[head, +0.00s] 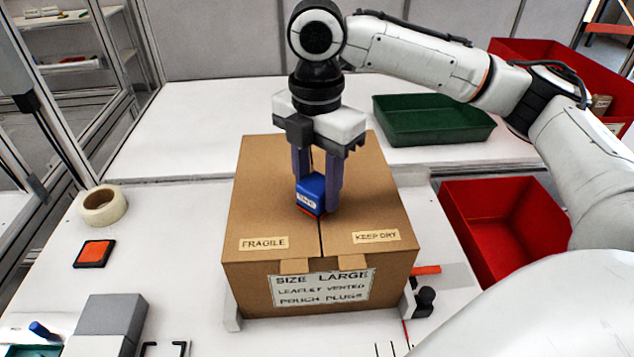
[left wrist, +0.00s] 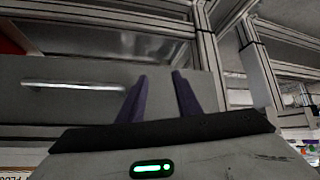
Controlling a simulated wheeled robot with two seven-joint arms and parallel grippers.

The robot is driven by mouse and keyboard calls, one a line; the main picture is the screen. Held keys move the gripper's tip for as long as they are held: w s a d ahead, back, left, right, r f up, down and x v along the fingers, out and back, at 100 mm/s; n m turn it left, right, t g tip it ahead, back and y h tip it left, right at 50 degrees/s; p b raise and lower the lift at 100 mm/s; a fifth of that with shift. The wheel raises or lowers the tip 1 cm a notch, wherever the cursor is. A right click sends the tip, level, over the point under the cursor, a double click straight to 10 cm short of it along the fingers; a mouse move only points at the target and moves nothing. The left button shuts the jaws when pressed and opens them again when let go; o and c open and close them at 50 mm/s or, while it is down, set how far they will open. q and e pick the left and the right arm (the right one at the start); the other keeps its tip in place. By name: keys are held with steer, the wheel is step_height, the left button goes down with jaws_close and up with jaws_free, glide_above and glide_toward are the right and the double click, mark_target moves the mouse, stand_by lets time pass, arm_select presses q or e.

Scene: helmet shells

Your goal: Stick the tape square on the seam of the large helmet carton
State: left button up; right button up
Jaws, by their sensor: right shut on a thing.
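The large helmet carton (head: 265,205) is a closed brown box marked SIZE LARGE, standing on the white table. Its seam (head: 320,238) runs from front to back along the middle of the top. My right gripper (head: 317,195) points straight down over the carton and is shut on a blue block (head: 310,193) with a small white label. An orange-red layer (head: 311,212) shows under the block, at the seam; I cannot tell whether it touches the cardboard. My left gripper (left wrist: 158,75) shows only in the left wrist view, with its fingers apart and nothing between them.
A tape roll (head: 103,206) and an orange pad in a black frame (head: 93,254) lie left of the carton. Grey blocks (head: 108,318) stand at front left. A red bin (head: 508,225) is at the right, a green tray (head: 430,122) behind.

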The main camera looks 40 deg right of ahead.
steer(key=shift+s+f, duration=0.1)
steer(key=shift+f, duration=0.5)
stand_by(1.1)
steer(key=shift+r, duration=0.1)
step_height(320, 180, up, 2)
steer(key=shift+r, duration=0.1)
step_height(320, 180, up, 11)
stand_by(1.1)
stand_by(0.4)
